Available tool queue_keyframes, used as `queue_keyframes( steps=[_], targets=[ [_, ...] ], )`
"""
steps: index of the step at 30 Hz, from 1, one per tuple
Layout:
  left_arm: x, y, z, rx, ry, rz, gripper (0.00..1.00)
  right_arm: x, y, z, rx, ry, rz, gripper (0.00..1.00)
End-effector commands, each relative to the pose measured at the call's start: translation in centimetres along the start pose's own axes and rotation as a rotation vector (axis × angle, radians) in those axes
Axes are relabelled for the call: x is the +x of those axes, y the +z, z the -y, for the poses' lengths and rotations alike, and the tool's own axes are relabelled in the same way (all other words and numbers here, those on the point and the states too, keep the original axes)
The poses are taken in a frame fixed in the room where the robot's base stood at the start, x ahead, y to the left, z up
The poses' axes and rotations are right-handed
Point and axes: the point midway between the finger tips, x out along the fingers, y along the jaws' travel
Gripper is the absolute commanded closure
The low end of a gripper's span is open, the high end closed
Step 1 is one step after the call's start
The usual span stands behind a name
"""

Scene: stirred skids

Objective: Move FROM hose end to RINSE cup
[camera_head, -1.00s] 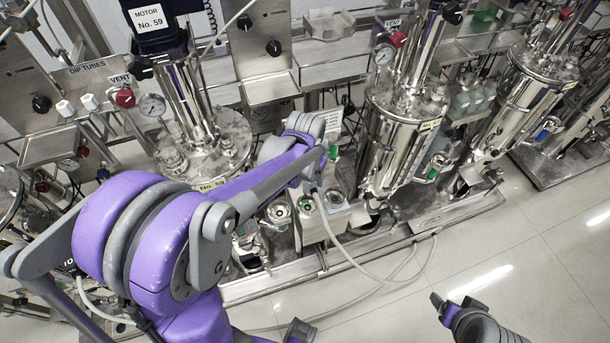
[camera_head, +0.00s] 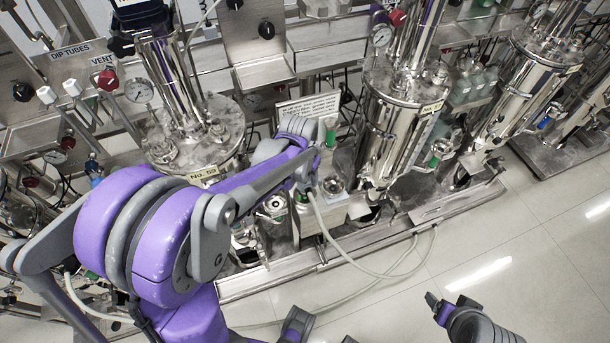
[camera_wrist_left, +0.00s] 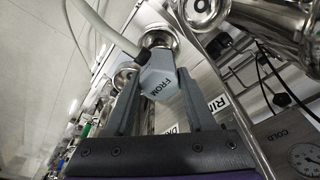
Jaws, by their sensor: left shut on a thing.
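My left gripper (camera_wrist_left: 158,100) is shut on the FROM hose end (camera_wrist_left: 160,82), a grey block with black FROM lettering. A pale hose (camera_wrist_left: 105,28) runs from its dark fitting; the hose also shows in the head view (camera_head: 345,255). A shiny metal cup (camera_wrist_left: 160,38) is just beyond the block; I cannot tell whether they touch. A partly hidden label reading "RIN" (camera_wrist_left: 218,103) is right of the fingers; which cup it marks is unclear. In the head view the arm mostly hides my left gripper (camera_head: 311,184). My right gripper (camera_head: 437,306) is low over the floor, its opening unclear.
A metal cup (camera_head: 333,187) stands on the rig beside my left gripper. Large steel vessels (camera_head: 398,115) and a tank marked No. 59 (camera_head: 205,150) stand around it. A dial gauge (camera_wrist_left: 304,158) is at the wrist view's lower right. The floor (camera_head: 490,235) at right is clear.

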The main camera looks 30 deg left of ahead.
Motion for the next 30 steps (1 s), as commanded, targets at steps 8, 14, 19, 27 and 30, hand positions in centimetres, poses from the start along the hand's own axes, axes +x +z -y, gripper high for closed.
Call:
queue_keyframes(
  steps=[8,14,19,27,30],
  targets=[
    [1.0,0.2,0.0,0.000,0.000,0.001,1.00,0.7,0.5,0.0,0.000,0.000,0.003,0.27],
    [1.7,0.3,0.0,0.000,0.000,0.001,1.00,1.2,0.8,0.0,0.000,0.000,0.005,0.27],
    [2.2,0.3,0.0,0.000,0.000,0.001,1.00,1.6,1.1,0.0,0.000,0.000,0.007,0.27],
    [2.5,0.4,0.0,0.000,0.000,0.000,1.00,1.8,1.2,0.0,0.000,0.000,0.007,0.27],
    [2.5,0.4,0.0,0.000,0.000,0.000,1.00,1.8,1.2,0.0,0.000,0.000,0.007,0.27]
  ],
)
